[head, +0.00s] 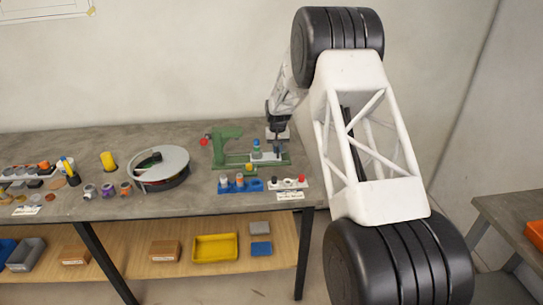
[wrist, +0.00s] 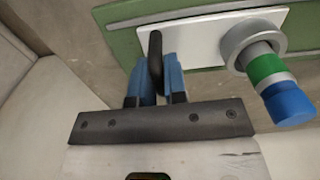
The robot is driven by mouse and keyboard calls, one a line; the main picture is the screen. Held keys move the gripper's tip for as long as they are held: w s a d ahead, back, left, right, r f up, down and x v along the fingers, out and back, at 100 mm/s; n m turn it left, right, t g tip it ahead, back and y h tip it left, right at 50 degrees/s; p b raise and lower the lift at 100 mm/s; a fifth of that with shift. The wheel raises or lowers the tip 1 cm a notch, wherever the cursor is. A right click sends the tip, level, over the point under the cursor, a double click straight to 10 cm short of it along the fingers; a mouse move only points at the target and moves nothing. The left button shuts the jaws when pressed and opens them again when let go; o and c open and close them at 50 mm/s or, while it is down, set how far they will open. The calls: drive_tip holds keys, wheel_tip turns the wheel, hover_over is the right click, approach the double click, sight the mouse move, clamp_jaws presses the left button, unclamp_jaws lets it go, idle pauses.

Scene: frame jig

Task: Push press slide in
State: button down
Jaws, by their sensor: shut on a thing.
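The green press (head: 228,148) stands near the right end of the workbench, with a long green base. The slide, a white plate (wrist: 205,42), lies on the green base (wrist: 120,14). It also shows in the head view (head: 267,156). A grey ring on the plate holds a stacked part with green, grey and blue bands (wrist: 268,68); it stands to the right of the handle in the wrist view. My gripper (wrist: 156,65) is shut on the black slide handle (wrist: 155,45) with its blue fingers on either side. In the head view my gripper (head: 277,145) is over the press's right end, its fingers hard to make out.
A red knob (head: 204,142) lies left of the press.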

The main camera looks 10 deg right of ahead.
drive_tip(key=shift+a, duration=3.95)
drive_tip(key=c, duration=1.2)
unclamp_jaws()
drive_tip(key=shift+o, duration=0.2)
drive_tip(key=shift+r, duration=3.5)
